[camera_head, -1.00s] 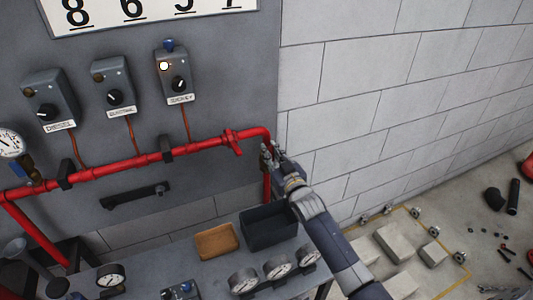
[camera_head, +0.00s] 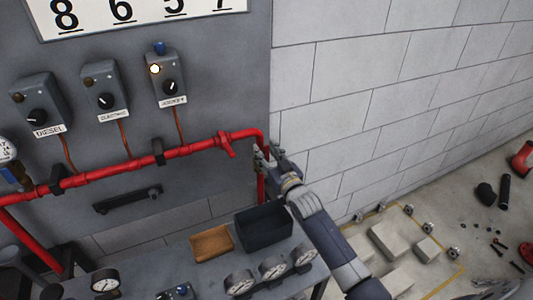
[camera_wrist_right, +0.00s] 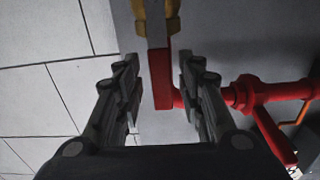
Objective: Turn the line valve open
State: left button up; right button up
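The line valve (camera_head: 226,145) is a red body with a red lever on the red pipe (camera_head: 190,150), just left of the elbow where the pipe turns down. In the right wrist view the valve (camera_wrist_right: 243,93) and its slanting lever (camera_wrist_right: 272,132) lie right of the fingers. My right gripper (camera_head: 266,156) is at the elbow, right of the valve. In the wrist view its fingers (camera_wrist_right: 160,88) are apart, with an upright red piece (camera_wrist_right: 160,80) between them and gaps on both sides. Whether they touch it in depth is unclear. My left gripper is not identifiable.
Three control boxes (camera_head: 105,88) sit on the grey panel above the pipe. Below are a bench with a dark bin (camera_head: 263,228), a brown tray (camera_head: 212,243) and gauges (camera_head: 272,266). A block wall (camera_head: 400,90) stands right; floor blocks (camera_head: 390,240) lie below it.

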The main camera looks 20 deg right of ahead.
jog(key=s, duration=1.2)
jog(key=shift+d, duration=0.25)
dwell(0.3)
